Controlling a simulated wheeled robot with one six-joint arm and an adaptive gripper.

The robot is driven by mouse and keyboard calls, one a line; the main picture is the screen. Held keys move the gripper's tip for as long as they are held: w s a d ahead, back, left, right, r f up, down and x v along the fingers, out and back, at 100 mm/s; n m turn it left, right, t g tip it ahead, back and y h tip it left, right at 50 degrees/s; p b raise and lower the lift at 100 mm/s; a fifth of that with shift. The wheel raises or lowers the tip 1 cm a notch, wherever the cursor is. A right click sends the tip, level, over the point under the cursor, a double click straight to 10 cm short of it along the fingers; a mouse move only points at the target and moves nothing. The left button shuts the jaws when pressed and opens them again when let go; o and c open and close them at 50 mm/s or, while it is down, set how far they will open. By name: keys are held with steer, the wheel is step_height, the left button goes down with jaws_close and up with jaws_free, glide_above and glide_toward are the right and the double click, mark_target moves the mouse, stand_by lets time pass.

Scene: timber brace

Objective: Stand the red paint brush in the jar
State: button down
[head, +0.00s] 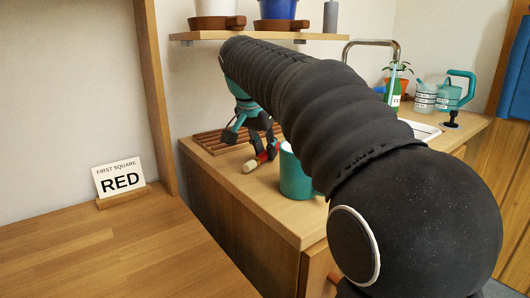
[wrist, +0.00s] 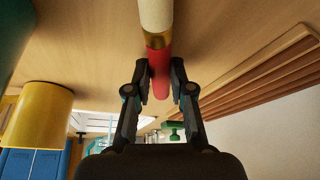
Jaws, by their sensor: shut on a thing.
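The red paint brush (wrist: 160,86) has a red handle, a gold band and a cream bristle end. My gripper (wrist: 160,76) is shut on its red handle, with one finger on each side. In the head view the brush (head: 250,167) lies tilted, cream end toward the lower left, low over the wooden counter; I cannot tell if it touches. My gripper (head: 264,152) also shows there. A teal jar (head: 296,178) stands upright just right of the brush, partly covered by my arm. Its opening is mostly hidden. A teal surface, likely the jar (wrist: 12,35), shows in the wrist view's corner.
A yellow cylinder (wrist: 40,118) shows at left in the wrist view. A slatted wooden rack (head: 213,142) lies behind the gripper. A shelf (head: 290,36) with pots hangs above. A "RED" card (head: 121,180) stands on the left table. A watering can (head: 449,97) stands far right.

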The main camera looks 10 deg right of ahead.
steer(key=shift+f, duration=0.2)
steer(key=c, duration=1)
jaws_free()
steer(key=shift+r, duration=0.1)
steer(key=p+v, duration=0.3)
steer(key=v, duration=0.9)
